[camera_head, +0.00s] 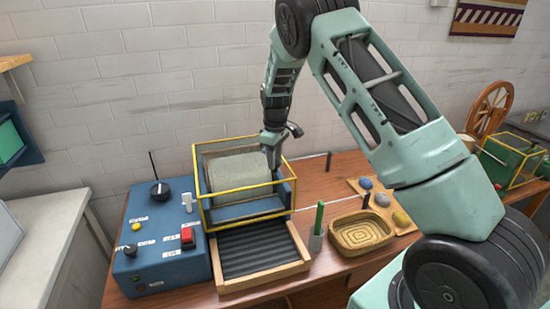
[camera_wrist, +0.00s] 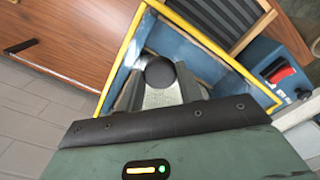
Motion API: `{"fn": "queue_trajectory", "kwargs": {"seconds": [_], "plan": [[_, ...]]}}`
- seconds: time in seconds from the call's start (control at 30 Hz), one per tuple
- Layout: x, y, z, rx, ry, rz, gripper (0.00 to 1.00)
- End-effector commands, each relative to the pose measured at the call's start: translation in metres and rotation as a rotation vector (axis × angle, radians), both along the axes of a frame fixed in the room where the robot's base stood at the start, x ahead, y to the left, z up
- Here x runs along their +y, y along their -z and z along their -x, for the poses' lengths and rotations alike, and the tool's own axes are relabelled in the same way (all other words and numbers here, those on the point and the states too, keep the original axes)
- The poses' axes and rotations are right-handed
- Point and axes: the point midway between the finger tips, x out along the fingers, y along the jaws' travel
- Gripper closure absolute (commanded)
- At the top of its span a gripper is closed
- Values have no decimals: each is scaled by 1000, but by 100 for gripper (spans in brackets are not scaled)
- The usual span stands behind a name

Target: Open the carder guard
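The carder guard (camera_head: 245,188), a clear box with yellow edges, stands around the pale carding drum (camera_head: 235,170) on the blue carder. It appears to be down over the drum. My gripper (camera_head: 273,167) points downward at the guard's right end, beside the drum. In the wrist view, the guard's yellow edge (camera_wrist: 205,40) runs around my gripper (camera_wrist: 160,90), with blue carder surface below. A dark round shape (camera_wrist: 159,72) shows at the fingers; I cannot tell whether it is held. The finger gap and any contact with the guard are unclear.
A blue control box (camera_head: 158,240) with a red switch adjoins the carder on the left. A ribbed tray (camera_head: 255,248) lies in front. A green-topped holder (camera_head: 317,232), woven basket (camera_head: 360,232) and wool balls (camera_head: 382,199) stand to the right. Dark-ended rods (camera_head: 328,163) lie behind them.

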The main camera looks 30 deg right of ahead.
Motion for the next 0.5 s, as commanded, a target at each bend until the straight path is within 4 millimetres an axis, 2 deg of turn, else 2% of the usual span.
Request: {"fn": "queue_trajectory", "kwargs": {"seconds": [0.27,0.37,0.5], "plan": [[-9,0,2,-1,2,0,100],[-24,0,6,-2,4,1,100],[-57,2,15,-2,7,1,100]]}}
